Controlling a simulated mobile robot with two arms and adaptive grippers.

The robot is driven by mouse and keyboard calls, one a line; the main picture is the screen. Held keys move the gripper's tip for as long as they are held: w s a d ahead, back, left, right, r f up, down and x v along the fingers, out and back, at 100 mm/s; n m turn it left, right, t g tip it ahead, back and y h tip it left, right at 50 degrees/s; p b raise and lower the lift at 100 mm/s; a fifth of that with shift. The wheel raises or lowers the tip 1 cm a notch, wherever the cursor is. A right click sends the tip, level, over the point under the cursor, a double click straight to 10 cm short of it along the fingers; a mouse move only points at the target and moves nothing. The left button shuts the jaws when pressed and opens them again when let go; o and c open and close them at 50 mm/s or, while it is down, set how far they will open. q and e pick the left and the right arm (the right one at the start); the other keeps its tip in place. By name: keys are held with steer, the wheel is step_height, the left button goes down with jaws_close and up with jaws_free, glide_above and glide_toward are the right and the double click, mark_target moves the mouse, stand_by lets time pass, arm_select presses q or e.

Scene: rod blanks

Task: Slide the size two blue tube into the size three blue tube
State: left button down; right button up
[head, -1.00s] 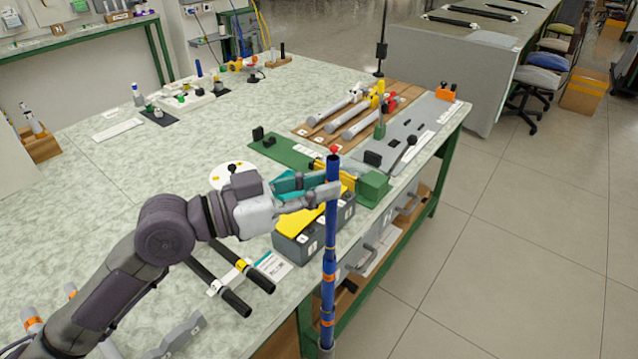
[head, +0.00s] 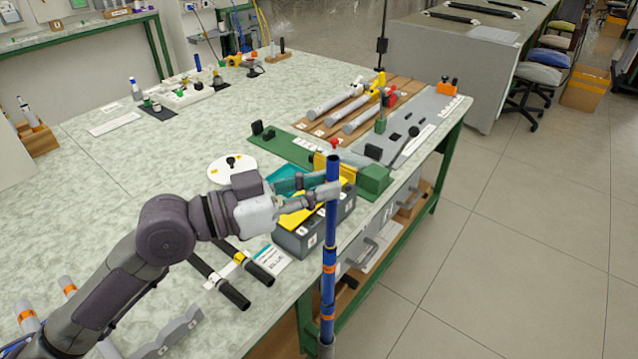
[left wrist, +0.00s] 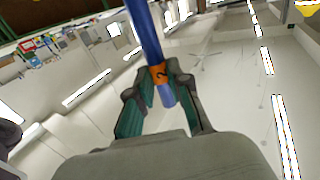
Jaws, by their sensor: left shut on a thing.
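A long blue tube stack stands upright in the head view, in front of the bench edge. My left gripper (head: 330,191) is shut on its slim upper tube (head: 331,222), close below the top end. In the left wrist view the held blue tube (left wrist: 148,30) passes between the fingers and has an orange band marked 2 (left wrist: 159,75). Lower down, a thicker blue tube (head: 328,292) with orange bands lies in line with the upper one. The slim tube seems to run into it; how deep is hidden. A grey part shows at the bottom picture edge. I see no right gripper.
A dark grey box (head: 316,235) with a yellow top stands beside the tube on the bench. Behind it are a green fixture (head: 374,180) and a board with grey rods (head: 362,121). Black-ended bars (head: 236,292) lie below my left arm.

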arm_select(q)
steer(key=shift+f+b, duration=0.45)
steer(key=shift+f, duration=0.15)
steer(key=c, duration=1)
jaws_free()
steer(key=shift+v, duration=6.05)
steer(key=shift+s+d, duration=0.1)
